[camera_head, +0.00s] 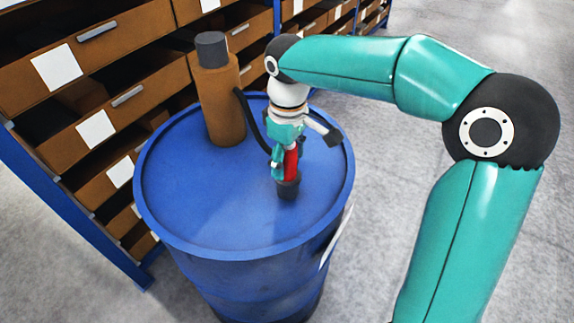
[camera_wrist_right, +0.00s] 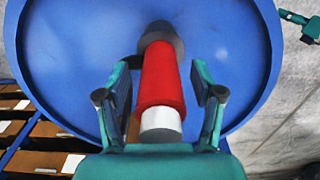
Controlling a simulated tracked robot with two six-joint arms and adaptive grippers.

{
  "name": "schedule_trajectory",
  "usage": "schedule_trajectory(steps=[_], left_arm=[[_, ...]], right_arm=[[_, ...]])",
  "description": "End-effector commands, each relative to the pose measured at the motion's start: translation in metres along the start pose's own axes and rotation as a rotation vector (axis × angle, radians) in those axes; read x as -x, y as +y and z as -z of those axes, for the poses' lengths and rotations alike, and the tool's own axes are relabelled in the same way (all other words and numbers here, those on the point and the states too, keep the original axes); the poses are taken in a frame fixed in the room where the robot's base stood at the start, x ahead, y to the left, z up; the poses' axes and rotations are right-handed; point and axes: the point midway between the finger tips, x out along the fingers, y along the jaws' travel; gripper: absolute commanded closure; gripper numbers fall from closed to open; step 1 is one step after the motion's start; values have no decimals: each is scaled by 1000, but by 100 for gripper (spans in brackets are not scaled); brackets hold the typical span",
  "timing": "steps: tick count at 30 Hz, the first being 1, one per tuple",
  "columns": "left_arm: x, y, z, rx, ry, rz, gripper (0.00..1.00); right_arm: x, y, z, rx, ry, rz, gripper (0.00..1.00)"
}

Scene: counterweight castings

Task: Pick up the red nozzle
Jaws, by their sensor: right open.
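The red nozzle (camera_head: 291,164) stands on top of the blue drum (camera_head: 190,195), its lower end at a dark round base (camera_head: 288,189). In the right wrist view, the nozzle (camera_wrist_right: 161,80) has a pale near end (camera_wrist_right: 160,120) and its far end meets the dark base. My right gripper (camera_head: 287,160) is open above the drum, close around the nozzle. In the wrist view its fingers (camera_wrist_right: 162,85) show on either side, with visible gaps. A teal part with a dark end, perhaps my left gripper, shows at the wrist view's upper right edge; its jaws are unclear.
A brown cylinder with a dark cap (camera_head: 221,100) stands on the drum behind the nozzle, close to my right gripper. Shelving with brown bins (camera_head: 110,125) runs behind and left of the drum. The grey floor at right is clear apart from my arm.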

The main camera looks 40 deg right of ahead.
Motion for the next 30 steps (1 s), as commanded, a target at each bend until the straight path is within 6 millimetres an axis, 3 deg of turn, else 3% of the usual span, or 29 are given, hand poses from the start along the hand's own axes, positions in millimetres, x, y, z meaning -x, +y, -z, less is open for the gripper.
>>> schedule_trajectory(steps=[3, 10, 20, 30], left_arm=[[0, 0, 0, 0, 0, 0, 60], [0, 0, 0, 0, 0, 0, 60], [0, 0, 0, 0, 0, 0, 60], [0, 0, 0, 0, 0, 0, 60]], right_arm=[[-10, 0, -1, 0, -2, 0, 33], [-12, 0, 0, 1, 0, 0, 33], [-12, 0, 0, 1, 0, 0, 86], [-9, 0, 0, 0, 3, -1, 88]])
